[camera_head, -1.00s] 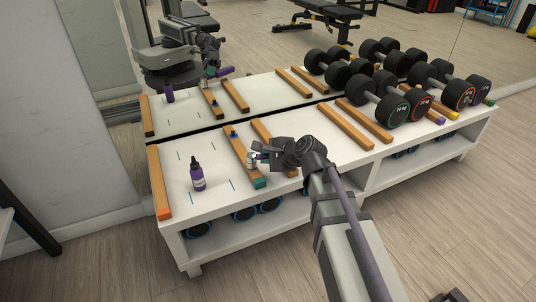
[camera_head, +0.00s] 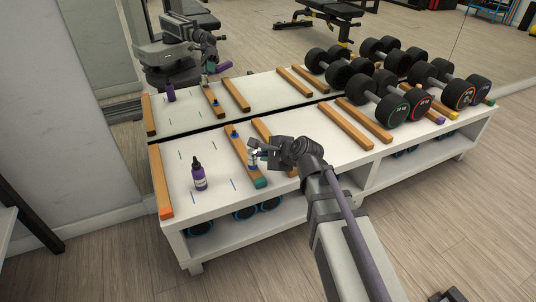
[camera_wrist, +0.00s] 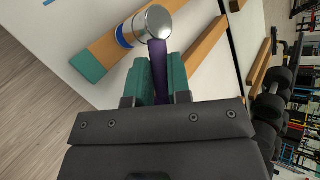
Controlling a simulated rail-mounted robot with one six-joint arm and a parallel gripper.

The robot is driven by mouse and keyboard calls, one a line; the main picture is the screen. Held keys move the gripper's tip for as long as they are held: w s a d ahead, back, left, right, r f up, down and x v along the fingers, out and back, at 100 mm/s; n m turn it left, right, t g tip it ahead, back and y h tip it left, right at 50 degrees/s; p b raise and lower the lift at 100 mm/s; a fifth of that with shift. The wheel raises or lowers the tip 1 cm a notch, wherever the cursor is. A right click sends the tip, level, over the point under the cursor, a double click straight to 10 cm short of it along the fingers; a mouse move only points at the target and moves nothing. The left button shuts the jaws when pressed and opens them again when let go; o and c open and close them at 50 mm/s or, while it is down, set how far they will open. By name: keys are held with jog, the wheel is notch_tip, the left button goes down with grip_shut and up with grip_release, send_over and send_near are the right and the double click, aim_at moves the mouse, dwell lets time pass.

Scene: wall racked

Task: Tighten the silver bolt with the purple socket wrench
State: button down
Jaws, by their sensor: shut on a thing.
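The purple socket wrench has a silver socket head (camera_wrist: 153,22) and a dark purple handle (camera_wrist: 159,60). My gripper (camera_wrist: 160,72), with teal fingers, is shut on the handle. In the head view my gripper (camera_head: 268,155) is low over the front end of a wooden rail (camera_head: 243,157), and the silver socket (camera_head: 253,158) is at that rail. A blue ring (camera_wrist: 124,36) shows beside the socket head in the wrist view. The silver bolt cannot be made out; the socket may hide it, and I cannot tell whether they touch.
A purple dropper bottle (camera_head: 199,175) stands on the white bench (camera_head: 195,215) left of the rail. A blue fitting (camera_head: 235,135) sits farther back on the rail. Dumbbells (camera_head: 393,110) line the right side. A mirror behind repeats the scene.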

notch_tip(320, 180, up, 5)
jog(key=p, duration=0.4)
jog(key=shift+r+p, duration=0.2)
jog(key=shift+p, duration=0.1)
jog(key=shift+w, duration=0.2)
jog(key=shift+w+a+n+g+y, duration=0.15)
jog(key=shift+w+n+g+y, duration=0.55)
jog(key=shift+n+g, duration=1.2)
jog(key=shift+w+a+n+g+y, duration=0.15)
jog(key=shift+w+n+g+y, duration=0.55)
jog(key=shift+n+g, duration=1.2)
jog(key=shift+w+a+n+g+y, duration=0.15)
jog(key=shift+w+n+g+y, duration=0.55)
jog(key=shift+n+g, duration=1.2)
